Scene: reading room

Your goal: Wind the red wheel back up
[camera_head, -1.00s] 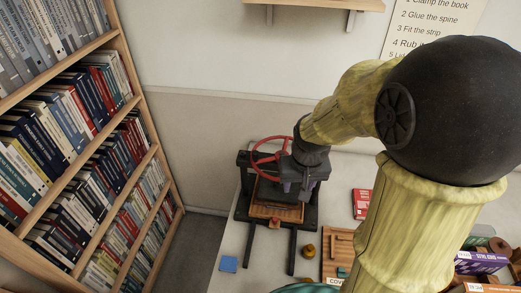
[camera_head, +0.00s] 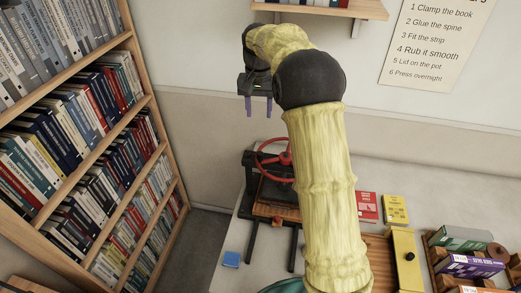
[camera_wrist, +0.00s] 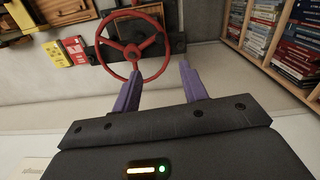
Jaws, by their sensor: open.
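The red wheel (camera_head: 283,158) sits on top of the black book press (camera_head: 250,195) on the table. In the head view its right side is hidden behind my arm. In the wrist view the whole red wheel (camera_wrist: 133,50) shows, with spokes and a central hub. My gripper (camera_head: 259,110) is raised above the press, a little left of the wheel, with its purple fingers pointing down. The fingers (camera_wrist: 160,70) are apart with nothing between them. They are clear of the wheel in the head view.
A bookshelf (camera_head: 150,105) full of books stands at the left. A blue block (camera_head: 231,259) lies front left on the table. Red (camera_head: 367,207) and yellow (camera_head: 396,209) books lie right of my arm. A wall shelf (camera_head: 325,8) is above. The air around my gripper is free.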

